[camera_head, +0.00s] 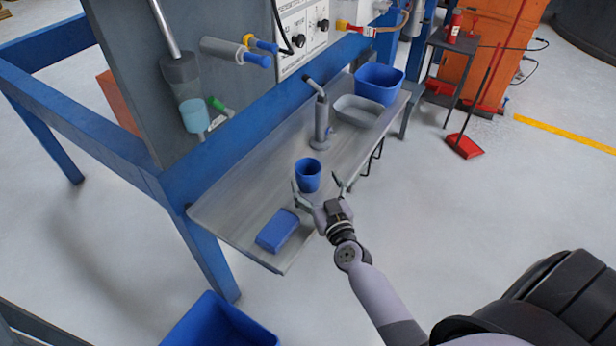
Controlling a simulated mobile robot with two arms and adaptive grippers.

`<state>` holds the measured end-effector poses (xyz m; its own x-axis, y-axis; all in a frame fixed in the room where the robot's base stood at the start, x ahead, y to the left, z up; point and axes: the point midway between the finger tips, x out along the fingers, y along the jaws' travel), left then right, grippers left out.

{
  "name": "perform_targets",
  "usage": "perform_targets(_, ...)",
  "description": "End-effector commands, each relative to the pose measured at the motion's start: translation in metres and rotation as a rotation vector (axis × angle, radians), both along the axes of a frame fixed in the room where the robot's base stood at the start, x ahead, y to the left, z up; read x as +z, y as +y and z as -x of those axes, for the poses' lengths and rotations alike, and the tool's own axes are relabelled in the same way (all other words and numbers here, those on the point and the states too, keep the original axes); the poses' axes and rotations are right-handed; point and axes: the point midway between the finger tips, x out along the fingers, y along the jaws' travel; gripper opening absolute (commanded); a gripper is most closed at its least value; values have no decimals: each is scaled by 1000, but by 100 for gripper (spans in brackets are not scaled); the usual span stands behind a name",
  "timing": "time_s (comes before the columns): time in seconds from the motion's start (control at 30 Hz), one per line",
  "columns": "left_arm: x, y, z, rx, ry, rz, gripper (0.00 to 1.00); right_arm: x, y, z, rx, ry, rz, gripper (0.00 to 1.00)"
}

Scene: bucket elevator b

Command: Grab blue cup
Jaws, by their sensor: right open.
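The blue cup (308,179) stands upright on the grey metal shelf (240,196), near its middle. My right gripper (316,184) is open at the shelf's front edge, with its fingers spread toward the cup. The left finger is close beside the cup's lower left side, and the right finger is apart from it on the right. I cannot tell whether the left finger touches the cup. My left gripper is not in view.
A blue box (278,231) lies left of the gripper on the shelf. A grey metal tap-like post (321,120) stands behind the cup. A grey tray (358,111) and a blue tub (379,84) sit at the far right end. A blue bin (218,325) is below.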

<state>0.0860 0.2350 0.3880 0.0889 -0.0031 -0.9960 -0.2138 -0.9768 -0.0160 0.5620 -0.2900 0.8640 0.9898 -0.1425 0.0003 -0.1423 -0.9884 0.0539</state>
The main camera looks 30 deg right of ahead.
Motion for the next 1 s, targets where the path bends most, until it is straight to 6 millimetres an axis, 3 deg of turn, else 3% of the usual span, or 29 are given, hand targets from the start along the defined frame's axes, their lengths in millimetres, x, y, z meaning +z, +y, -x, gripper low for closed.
perform_targets(0.43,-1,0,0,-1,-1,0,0,0,-4,-51,2,0,1,81)
perform_targets(0.7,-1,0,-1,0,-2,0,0,0,-5,-54,1,1,1,81)
perform_targets(1.0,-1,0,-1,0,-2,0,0,0,-5,-54,1,1,1,62)
